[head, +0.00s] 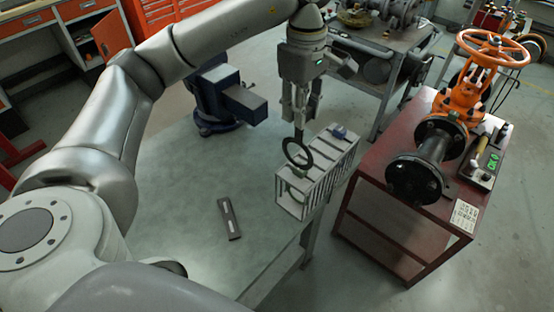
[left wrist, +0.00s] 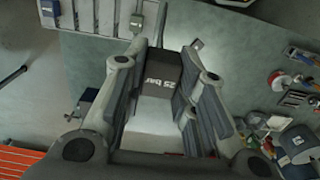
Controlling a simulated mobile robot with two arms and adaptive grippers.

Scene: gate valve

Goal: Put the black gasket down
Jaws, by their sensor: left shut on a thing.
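The black gasket (head: 297,153) is a dark ring on a short stem, held upright below my left gripper (head: 299,122). The left gripper is shut on the stem. In the left wrist view a dark tab (left wrist: 160,76) with white "25 bar" lettering shows between the fingers. The gasket is over the left end of a pale slotted rack (head: 338,176) at the table's right edge. I cannot tell whether ring and rack touch. My right gripper is not in view.
The grey-green table (head: 180,215) has free room left of the rack. A flat dark tool (head: 228,220) lies there. A blue vise (head: 228,95) stands at the back. A red cart (head: 385,225) with an orange-wheeled valve (head: 470,85) stands right, across a gap.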

